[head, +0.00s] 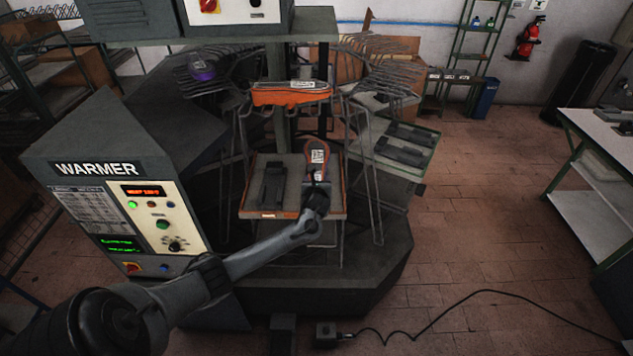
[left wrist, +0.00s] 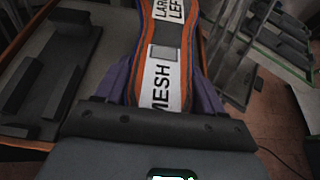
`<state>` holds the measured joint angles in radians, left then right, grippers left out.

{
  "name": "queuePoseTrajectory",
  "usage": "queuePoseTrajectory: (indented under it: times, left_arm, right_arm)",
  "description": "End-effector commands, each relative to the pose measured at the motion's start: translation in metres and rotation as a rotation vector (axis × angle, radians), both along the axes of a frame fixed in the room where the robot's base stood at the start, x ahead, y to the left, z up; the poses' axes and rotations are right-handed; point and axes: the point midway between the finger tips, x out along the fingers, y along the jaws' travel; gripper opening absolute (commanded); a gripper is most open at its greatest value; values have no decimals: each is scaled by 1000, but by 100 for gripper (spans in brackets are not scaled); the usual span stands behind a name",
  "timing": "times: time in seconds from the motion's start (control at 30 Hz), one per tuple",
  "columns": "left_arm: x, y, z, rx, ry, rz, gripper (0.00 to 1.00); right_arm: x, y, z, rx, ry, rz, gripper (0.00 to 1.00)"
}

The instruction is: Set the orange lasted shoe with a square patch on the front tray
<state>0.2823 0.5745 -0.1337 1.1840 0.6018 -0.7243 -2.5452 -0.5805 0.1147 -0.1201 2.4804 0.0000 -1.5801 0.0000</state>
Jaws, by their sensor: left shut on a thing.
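The orange shoe (head: 317,152) is at the right half of the front tray (head: 268,214), sole facing up toward the camera. In the left wrist view the shoe (left wrist: 165,35) has orange edges, white labels reading LARGE, LEFT and MESH, and a grey square patch (left wrist: 164,53). My left gripper (head: 316,182) is shut on its near end, with a purple finger on each side in the left wrist view (left wrist: 160,88). I cannot tell whether the shoe touches the tray. A dark support (head: 273,182) stands on the tray's left half. My right gripper is not in view.
A labelled orange item (head: 290,94) sits above and behind the front tray. Wire racks flank it; a purple item (head: 203,74) is in the left one. A side tray (head: 400,150) with dark supports is at right. The warmer cabinet (head: 120,190) stands close at left.

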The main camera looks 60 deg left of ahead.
Motion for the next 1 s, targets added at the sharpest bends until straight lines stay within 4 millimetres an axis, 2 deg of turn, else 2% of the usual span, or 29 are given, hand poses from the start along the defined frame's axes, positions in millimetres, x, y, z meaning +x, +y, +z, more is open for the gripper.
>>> queuePoseTrajectory:
  times: [0.77, 0.8, 0.93, 1.0]
  left_arm:
    - [1, 1, -7, 2, -4, 0, 0]
    - [0, 1, -8, 2, -3, 1, 75]
    - [0, 0, -8, 1, -2, 0, 94]
    - [0, 0, -9, 1, -2, 0, 98]
  right_arm:
    - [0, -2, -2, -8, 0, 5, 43]
    - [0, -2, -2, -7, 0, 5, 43]
    - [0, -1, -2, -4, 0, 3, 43]
    - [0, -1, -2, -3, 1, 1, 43]
